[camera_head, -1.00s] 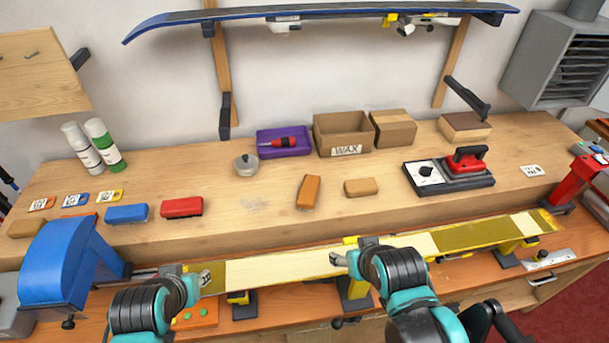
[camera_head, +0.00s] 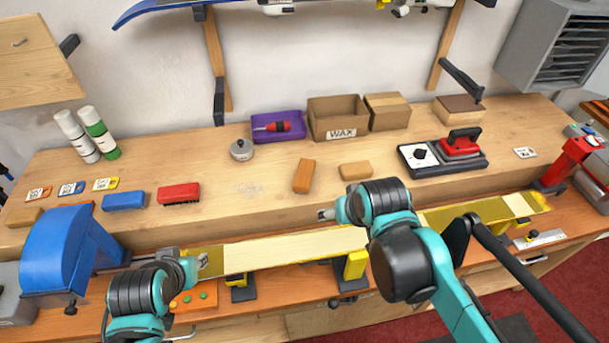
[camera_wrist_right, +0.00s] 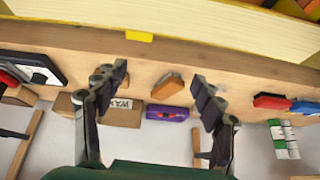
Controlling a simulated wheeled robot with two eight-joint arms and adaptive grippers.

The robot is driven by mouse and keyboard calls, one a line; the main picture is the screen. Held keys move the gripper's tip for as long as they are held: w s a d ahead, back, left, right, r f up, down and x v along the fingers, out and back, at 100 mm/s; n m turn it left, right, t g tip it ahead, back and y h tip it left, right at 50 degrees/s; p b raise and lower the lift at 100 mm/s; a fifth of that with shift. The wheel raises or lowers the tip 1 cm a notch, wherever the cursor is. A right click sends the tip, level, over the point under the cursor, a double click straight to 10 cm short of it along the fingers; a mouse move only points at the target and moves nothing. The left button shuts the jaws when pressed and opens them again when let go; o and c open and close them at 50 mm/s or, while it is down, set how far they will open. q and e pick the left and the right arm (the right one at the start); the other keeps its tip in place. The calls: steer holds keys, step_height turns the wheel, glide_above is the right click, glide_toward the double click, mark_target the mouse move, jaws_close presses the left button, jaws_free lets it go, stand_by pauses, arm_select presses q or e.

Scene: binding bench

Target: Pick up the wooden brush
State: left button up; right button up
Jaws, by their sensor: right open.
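A wooden orange-brown block with a pale lower edge, which looks like the wooden brush (camera_head: 304,176), lies on the raised bench shelf in front of the purple tray. My right gripper (camera_head: 325,214) is in front of it, nearer me and apart from it. In the right wrist view the brush (camera_wrist_right: 166,86) shows between the two spread fingers of my right gripper (camera_wrist_right: 163,88), which is open and empty. My left gripper (camera_head: 202,261) is low at the left end of the ski on the bench; its fingers are too small to judge.
A tan block (camera_head: 355,171) lies right of the brush. Behind are the purple tray (camera_head: 278,126) and the wax box (camera_head: 337,120). A red brush (camera_head: 179,193) and a blue one (camera_head: 124,201) lie left. The yellow ski (camera_head: 297,247) runs along the front.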

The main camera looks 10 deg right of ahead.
steer(key=w+a+r+m+g+p, duration=0.2)
steer(key=w+r+g, duration=0.1)
steer(key=w, duration=1)
steer(key=m+g+p, duration=0.2)
steer(key=g, duration=0.1)
glide_above(304, 172)
step_height(304, 172, down, 6)
steer(key=shift+w+a+f, duration=0.1)
steer(key=shift+w+a, duration=0.05)
steer(key=shift+w+a+f, duration=0.1)
steer(key=shift+w+f, duration=0.1)
steer(key=shift+f, duration=0.5)
steer(key=f, duration=0.2)
steer(key=f+b, duration=0.1)
steer(key=f, duration=0.1)
steer(key=f+b, duration=0.1)
steer(key=f, duration=0.2)
steer(key=shift+s+d+f, duration=0.1)
steer(key=shift+s+d, duration=0.2)
steer(key=c, duration=1.4)
steer(key=shift+c, duration=0.2)
